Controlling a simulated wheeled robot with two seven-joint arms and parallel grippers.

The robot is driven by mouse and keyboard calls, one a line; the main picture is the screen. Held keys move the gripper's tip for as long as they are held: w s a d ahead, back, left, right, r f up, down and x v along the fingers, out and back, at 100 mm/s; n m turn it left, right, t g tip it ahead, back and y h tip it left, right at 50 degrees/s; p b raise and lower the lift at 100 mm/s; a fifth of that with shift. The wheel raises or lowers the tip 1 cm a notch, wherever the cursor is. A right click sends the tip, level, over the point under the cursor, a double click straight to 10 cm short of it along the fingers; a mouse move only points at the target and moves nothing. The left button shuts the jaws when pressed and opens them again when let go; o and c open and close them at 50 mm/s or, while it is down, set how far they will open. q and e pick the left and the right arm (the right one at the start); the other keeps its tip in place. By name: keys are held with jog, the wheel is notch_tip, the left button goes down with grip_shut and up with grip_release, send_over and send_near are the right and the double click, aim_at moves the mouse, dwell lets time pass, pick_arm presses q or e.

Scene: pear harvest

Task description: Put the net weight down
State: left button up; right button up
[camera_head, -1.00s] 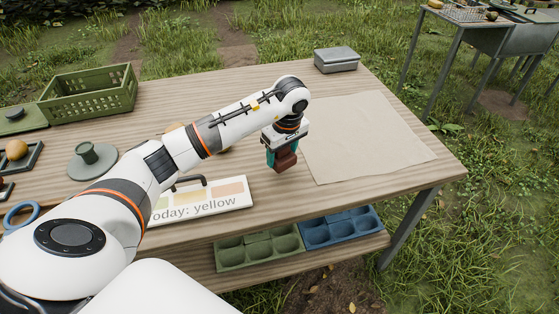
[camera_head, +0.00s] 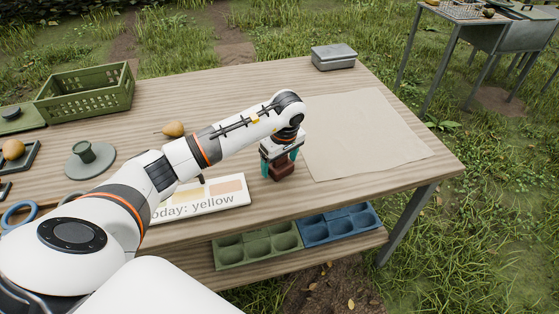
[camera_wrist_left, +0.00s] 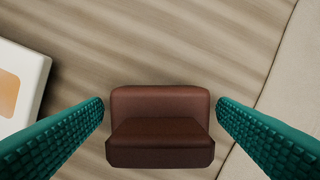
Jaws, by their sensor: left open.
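The net weight is a brown, step-shaped block (camera_head: 281,172). It sits on the wooden table just left of the beige cloth. In the left wrist view the net weight (camera_wrist_left: 160,128) lies between the two teal fingers, with a gap on each side. My left gripper (camera_head: 280,162) is open and points down around it. The wrist view also shows the left gripper's spread fingers (camera_wrist_left: 160,120). My right gripper is not in view.
The beige cloth (camera_head: 365,135) lies flat to the right. The "Today: yellow" board (camera_head: 215,198) is close on the left. A pear (camera_head: 173,129), a green crate (camera_head: 85,92) and a grey metal box (camera_head: 333,58) stand farther back. Green (camera_head: 257,245) and blue (camera_head: 340,226) trays sit below the tabletop.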

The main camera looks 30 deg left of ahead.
aim_at(284, 167)
pick_arm(q)
jog(key=shift+r, duration=0.3)
notch_tip(284, 167, up, 12)
jog(key=d, duration=0.1)
jog(key=shift+s+d+f+b, duration=0.2)
jog(key=shift+s+d+b, duration=0.05)
jog(key=shift+d+b, duration=0.1)
